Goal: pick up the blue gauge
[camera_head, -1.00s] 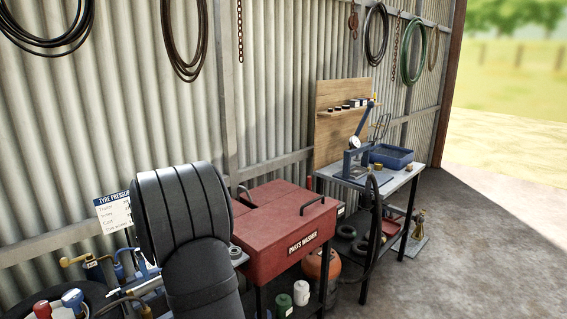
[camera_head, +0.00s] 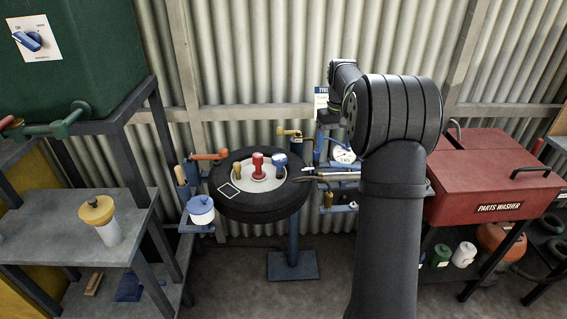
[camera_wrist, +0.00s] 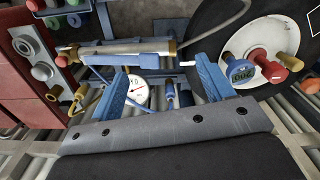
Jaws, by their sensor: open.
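A blue, round-headed piece (camera_head: 280,161) stands on the pale disc in the tyre, beside a red one and a brass one. In the wrist view its blue face (camera_wrist: 237,69) carries white lettering and lies right of my gripper. A white dial with a red needle (camera_wrist: 137,89) shows between my fingers, and a white dial with blue parts (camera_head: 343,155) shows in the head view. I cannot tell for sure which is the blue gauge. My gripper (camera_wrist: 162,68) is open, with nothing held between its two blue fingers. In the head view the arm hides most of it.
The black tyre (camera_head: 258,208) rests on a blue stand. A grey-and-blue tool with a long barrel (camera_wrist: 120,47) lies across the wrist view beyond the fingertips. The red parts washer (camera_head: 490,185) stands at right, a grey shelf (camera_head: 70,230) at left. Corrugated wall is close behind.

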